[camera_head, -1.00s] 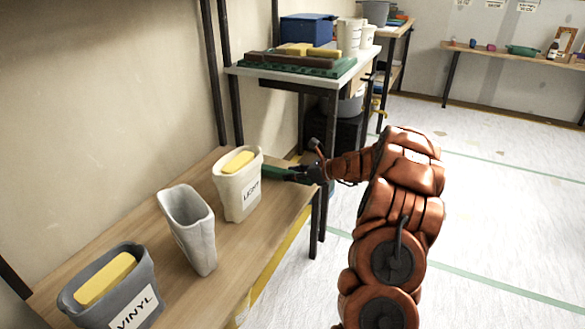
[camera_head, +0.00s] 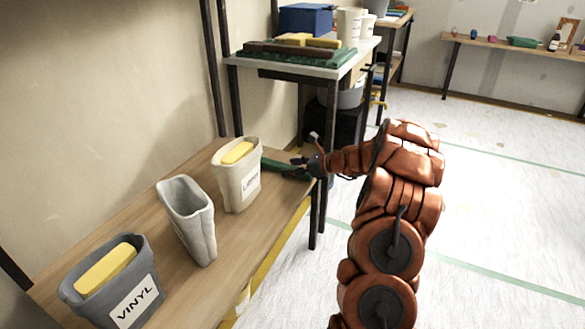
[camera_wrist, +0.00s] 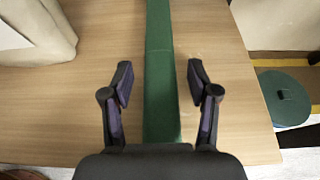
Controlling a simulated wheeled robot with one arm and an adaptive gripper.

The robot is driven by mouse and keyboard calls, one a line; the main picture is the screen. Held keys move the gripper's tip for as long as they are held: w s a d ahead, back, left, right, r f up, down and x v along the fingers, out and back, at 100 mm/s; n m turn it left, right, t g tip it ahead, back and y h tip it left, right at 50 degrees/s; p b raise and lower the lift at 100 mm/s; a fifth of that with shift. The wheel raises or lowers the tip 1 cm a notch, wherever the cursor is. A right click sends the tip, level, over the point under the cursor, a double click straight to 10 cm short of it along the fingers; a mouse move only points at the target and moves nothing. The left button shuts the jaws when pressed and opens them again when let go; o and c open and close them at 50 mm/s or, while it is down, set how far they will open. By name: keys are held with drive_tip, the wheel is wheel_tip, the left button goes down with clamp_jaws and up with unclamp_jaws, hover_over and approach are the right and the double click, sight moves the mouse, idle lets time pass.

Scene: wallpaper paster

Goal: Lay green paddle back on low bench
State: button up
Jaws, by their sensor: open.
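The green paddle (camera_head: 287,168) lies on the low bench (camera_head: 235,243), at its far right end beside the cream bin. In the wrist view the paddle (camera_wrist: 160,70) runs as a long green strip over the wooden bench top (camera_wrist: 215,60). My gripper (camera_head: 300,166) is at the bench's right end, by the near end of the paddle. In the wrist view my gripper (camera_wrist: 160,84) has its two fingers spread, one on each side of the paddle, with gaps between them and it.
A cream bin (camera_head: 240,187), a pale grey bin (camera_head: 188,220) and a dark grey VINYL bin (camera_head: 130,295) stand on the bench. A higher table (camera_head: 350,65) with a blue box (camera_head: 306,20) is behind. The floor at right (camera_head: 490,200) is clear.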

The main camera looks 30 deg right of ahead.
drive_tip(key=shift+f+b, duration=0.3)
drive_tip(key=shift+b, duration=0.55)
drive_tip(key=p+v, duration=0.4)
drive_tip(key=v, duration=0.3)
drive_tip(key=shift+r, duration=0.1)
drive_tip(key=shift+s+d, duration=0.3)
drive_tip(key=shift+s, duration=0.05)
